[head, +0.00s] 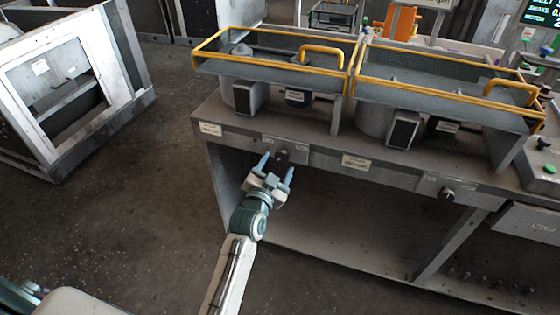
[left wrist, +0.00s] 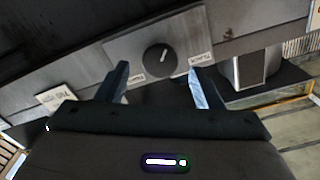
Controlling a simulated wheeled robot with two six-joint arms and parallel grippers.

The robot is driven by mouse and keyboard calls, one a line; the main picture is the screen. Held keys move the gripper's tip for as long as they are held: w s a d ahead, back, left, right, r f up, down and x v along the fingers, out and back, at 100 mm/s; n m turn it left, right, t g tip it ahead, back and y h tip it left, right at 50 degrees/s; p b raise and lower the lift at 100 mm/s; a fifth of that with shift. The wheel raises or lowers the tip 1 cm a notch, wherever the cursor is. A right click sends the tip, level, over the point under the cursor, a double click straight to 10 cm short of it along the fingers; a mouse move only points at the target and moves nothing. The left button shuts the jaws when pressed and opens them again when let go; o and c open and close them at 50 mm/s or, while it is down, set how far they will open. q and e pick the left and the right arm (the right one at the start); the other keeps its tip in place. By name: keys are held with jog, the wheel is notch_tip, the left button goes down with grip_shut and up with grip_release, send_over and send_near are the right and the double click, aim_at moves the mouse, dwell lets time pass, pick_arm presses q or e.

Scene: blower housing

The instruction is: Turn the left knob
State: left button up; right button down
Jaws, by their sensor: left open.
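The left knob (head: 281,157) is a dark round knob on a grey plate on the front of the workbench. In the left wrist view the left knob (left wrist: 160,60) shows a white pointer line, near upright in that picture, with a small label on each side. My left gripper (head: 276,165) is open in front of the knob. In the left wrist view its fingers (left wrist: 157,78) stand to either side of the knob, apart from it. Whether the fingertips reach the knob's depth is hard to tell. My right gripper is not in view.
A second dark knob (head: 447,194) sits further right on the bench front. Two yellow-railed guards (head: 350,75) cover machines on the bench top (head: 300,125). A metal housing (head: 75,90) stands on the floor at left. The floor between is clear.

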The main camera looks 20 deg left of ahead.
pick_arm(q)
jog(key=s+b, duration=0.1)
jog(key=s, duration=0.6)
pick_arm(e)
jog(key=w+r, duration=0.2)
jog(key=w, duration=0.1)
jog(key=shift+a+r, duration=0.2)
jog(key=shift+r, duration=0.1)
pick_arm(q)
jog(key=shift+s+a, duration=0.1)
